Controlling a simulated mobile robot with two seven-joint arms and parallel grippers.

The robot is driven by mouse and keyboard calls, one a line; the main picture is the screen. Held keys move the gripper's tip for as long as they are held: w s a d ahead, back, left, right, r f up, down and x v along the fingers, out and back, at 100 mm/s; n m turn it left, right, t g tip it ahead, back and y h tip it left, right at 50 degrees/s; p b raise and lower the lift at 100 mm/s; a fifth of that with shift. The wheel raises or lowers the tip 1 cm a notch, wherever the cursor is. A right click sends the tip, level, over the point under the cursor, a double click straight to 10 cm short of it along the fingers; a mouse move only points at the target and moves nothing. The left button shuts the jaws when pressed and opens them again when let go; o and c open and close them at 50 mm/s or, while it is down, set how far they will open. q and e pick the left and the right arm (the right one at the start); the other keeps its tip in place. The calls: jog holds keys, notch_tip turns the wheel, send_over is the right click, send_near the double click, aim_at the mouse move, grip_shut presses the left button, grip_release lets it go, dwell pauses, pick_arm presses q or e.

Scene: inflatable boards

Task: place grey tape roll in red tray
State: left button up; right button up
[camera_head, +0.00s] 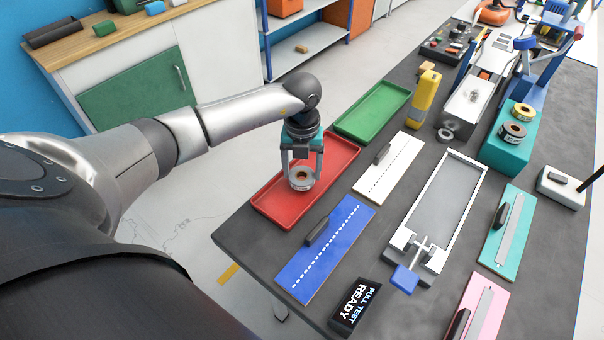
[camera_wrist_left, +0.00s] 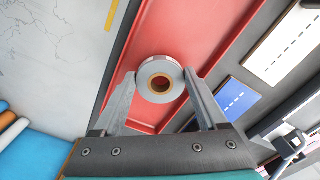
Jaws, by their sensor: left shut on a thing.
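The grey tape roll (camera_head: 301,179) has a brown core and sits between the fingers of my left gripper (camera_head: 302,172), over the red tray (camera_head: 276,200). In the left wrist view the tape roll (camera_wrist_left: 160,79) is held between both fingertips of the left gripper (camera_wrist_left: 160,84), with the red tray (camera_wrist_left: 200,33) behind it. I cannot tell whether the roll touches the tray floor. The rest of the tray looks empty. My right gripper is in neither view.
A green tray (camera_head: 373,110) lies beyond the red one. A blue board (camera_head: 327,246) and a white board (camera_head: 390,166) lie to its right. Another grey roll (camera_head: 446,134) stands near a yellow tool (camera_head: 424,97).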

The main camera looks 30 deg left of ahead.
pick_arm(q)
jog(key=shift+f, duration=0.85)
jog(key=o, duration=1.3)
jog(key=shift+f, duration=0.1)
notch_tip(320, 180, up, 12)
jog(key=p, duration=0.1)
